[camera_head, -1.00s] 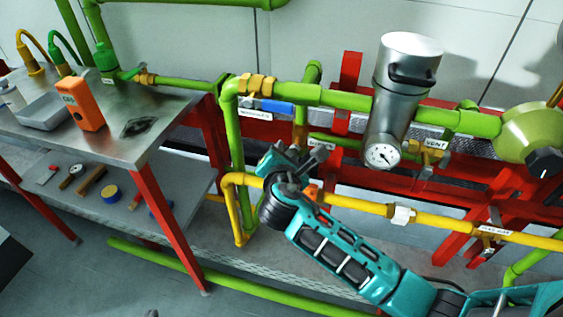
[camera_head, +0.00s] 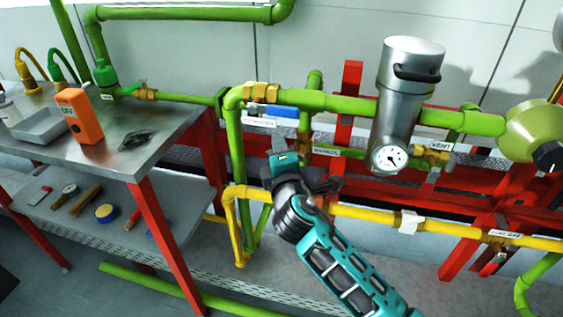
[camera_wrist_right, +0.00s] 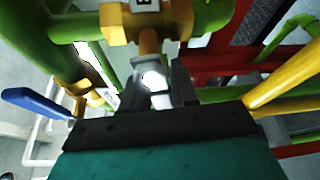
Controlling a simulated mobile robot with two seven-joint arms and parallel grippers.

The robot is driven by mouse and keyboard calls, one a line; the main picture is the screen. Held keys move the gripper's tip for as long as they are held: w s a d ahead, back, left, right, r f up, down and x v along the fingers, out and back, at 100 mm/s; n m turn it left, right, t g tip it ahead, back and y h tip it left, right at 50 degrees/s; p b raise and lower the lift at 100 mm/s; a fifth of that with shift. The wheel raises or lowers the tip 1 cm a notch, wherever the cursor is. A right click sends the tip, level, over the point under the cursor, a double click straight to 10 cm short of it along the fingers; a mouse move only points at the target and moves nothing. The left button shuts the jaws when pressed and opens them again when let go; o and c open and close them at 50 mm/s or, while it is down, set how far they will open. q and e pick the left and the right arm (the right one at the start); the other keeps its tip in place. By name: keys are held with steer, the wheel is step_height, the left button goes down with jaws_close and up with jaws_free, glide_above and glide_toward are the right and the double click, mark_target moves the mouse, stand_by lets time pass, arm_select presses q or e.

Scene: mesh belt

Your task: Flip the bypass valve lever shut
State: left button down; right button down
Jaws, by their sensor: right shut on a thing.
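The bypass valve shows in the right wrist view as a brass body (camera_wrist_right: 120,22) with a partly cut-off label starting with B. Below it, a pale grey metal lever (camera_wrist_right: 150,77) lies between the two dark fingers of my right gripper (camera_wrist_right: 157,92), which is shut on it. In the head view, my right gripper (camera_head: 316,181) is just below the BYPASS label (camera_head: 326,152), in front of the green pipes. There the gripper hides the lever, so its exact angle cannot be told. My left gripper is in neither view.
A blue-handled valve (camera_head: 281,111) is close by, up and left of the gripper. A yellow pipe (camera_head: 365,213) runs close below it. A steel canister with a gauge (camera_head: 390,158) stands to the right. A bench (camera_head: 170,128) with tools is at left.

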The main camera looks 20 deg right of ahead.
arm_select(q)
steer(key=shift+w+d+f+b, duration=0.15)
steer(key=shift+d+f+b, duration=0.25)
steer(key=shift+b, duration=0.35)
arm_select(e)
steer(key=shift+r+m+t, duration=0.3)
steer(key=shift+r+m, duration=0.1)
steer(key=shift+m, duration=0.4)
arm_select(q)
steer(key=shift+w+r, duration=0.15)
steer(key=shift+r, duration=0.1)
arm_select(e)
steer(key=shift+r, duration=0.1)
steer(key=c, duration=1.2)
jaws_free()
steer(key=shift+w+d, duration=0.1)
steer(key=shift+o, duration=1.2)
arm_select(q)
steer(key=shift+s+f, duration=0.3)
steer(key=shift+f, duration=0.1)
